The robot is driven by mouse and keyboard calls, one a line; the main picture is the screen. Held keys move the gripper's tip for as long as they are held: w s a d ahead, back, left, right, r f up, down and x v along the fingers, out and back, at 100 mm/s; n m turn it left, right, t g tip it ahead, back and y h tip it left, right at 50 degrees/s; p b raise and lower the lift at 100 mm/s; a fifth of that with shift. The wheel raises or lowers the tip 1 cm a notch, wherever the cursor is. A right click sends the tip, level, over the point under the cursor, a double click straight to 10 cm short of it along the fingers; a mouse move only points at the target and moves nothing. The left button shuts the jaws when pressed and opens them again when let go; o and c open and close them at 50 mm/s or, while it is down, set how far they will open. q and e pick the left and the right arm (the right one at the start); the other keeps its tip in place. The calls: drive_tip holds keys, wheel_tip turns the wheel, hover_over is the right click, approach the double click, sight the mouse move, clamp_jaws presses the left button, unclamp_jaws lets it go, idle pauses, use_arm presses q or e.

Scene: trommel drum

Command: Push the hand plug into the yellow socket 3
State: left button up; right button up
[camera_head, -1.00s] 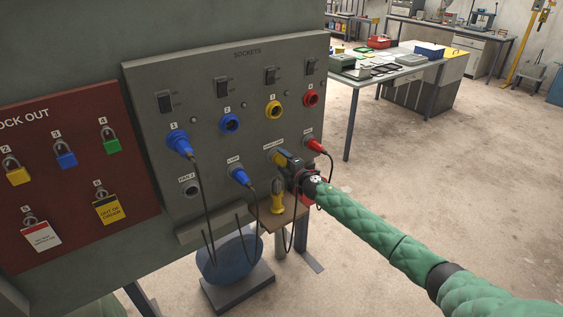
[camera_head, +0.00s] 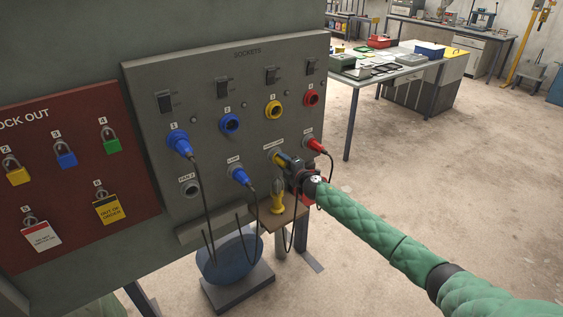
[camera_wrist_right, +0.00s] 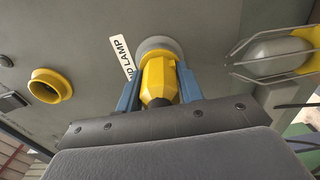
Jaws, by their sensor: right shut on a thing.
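The yellow hand plug (camera_wrist_right: 160,80) sits at a round grey socket beside a label ending in "LAMP" in the right wrist view. My right gripper (camera_head: 285,162) is at that socket in the lower row of the panel. Its two blue fingers (camera_wrist_right: 157,92) are shut on the plug, one on each side. In the head view the plug is mostly hidden by the gripper. Yellow socket 3 (camera_head: 273,110) is above it in the upper row, uncovered and empty; it also shows at left in the wrist view (camera_wrist_right: 48,86). My left gripper is not in view.
A yellow hand lamp (camera_head: 277,198) stands on a small shelf (camera_head: 292,213) below the gripper. Blue plug 1 (camera_head: 180,143), another blue plug (camera_head: 240,176) and a red plug (camera_head: 315,144) with hanging cables are nearby. The space before socket 3 is clear.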

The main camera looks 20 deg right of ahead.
drive_tip(key=shift+s, duration=0.15)
drive_tip(key=shift+p+v, duration=0.3)
drive_tip(key=shift+v, duration=2.5)
drive_tip(key=shift+d, duration=0.1)
drive_tip(key=shift+p+v, duration=0.5)
drive_tip(key=shift+v, duration=2)
